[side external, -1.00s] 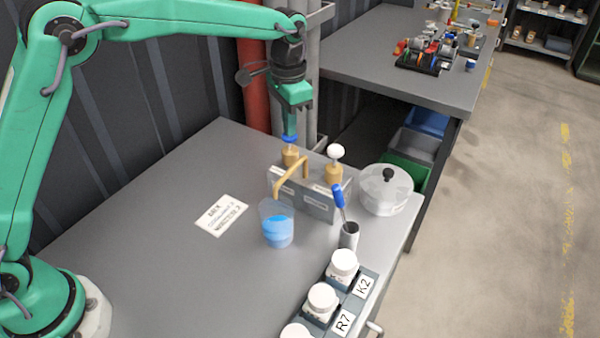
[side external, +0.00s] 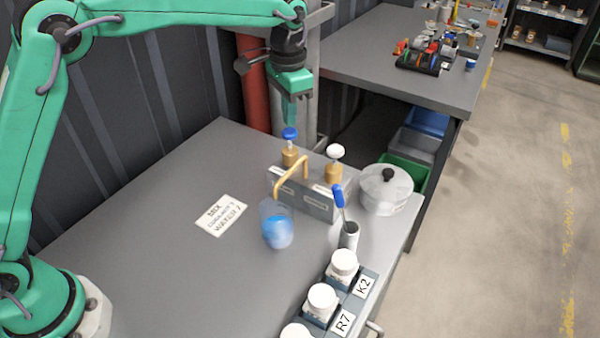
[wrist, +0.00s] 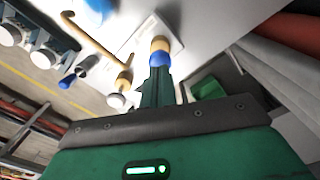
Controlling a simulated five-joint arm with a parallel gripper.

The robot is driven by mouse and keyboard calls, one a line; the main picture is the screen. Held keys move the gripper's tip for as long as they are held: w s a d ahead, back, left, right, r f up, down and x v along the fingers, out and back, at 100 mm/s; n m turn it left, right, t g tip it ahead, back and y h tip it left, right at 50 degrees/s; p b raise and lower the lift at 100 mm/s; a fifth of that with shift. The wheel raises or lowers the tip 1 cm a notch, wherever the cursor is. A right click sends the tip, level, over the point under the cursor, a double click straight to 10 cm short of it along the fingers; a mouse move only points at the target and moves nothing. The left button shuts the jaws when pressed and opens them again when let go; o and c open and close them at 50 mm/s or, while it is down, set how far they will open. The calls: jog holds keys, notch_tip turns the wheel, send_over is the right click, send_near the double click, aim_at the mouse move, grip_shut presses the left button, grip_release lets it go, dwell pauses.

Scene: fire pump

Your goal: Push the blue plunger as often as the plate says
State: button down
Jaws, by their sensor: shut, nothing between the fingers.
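The blue plunger (side external: 290,133) stands up on its brass-coloured base at the back of a grey pump box (side external: 318,203). A white plunger (side external: 335,151) stands to its right on a like base. My gripper (side external: 290,120) is shut and empty, pointing down just above the blue plunger, with a small gap in the side view. In the wrist view the blue plunger (wrist: 160,58) is right at my fingertips (wrist: 157,72). The plate (side external: 221,215) is a white card with printed lines lying on the table; its words are too small to read surely.
A clear beaker of blue liquid (side external: 277,230) stands in front of the pump's yellow handle (side external: 291,178). A lidded pot (side external: 386,190), a grey cup with a blue-handled tool (side external: 349,236) and white-lidded jars (side external: 322,301) are to the right. The table's left is clear.

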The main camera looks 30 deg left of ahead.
aim_at(289, 131)
jog(key=shift+f, duration=0.3)
jog(key=shift+f, duration=0.35)
jog(key=shift+f, duration=1.7)
jog(key=shift+r, duration=2.35)
jog(key=shift+r, duration=0.1)
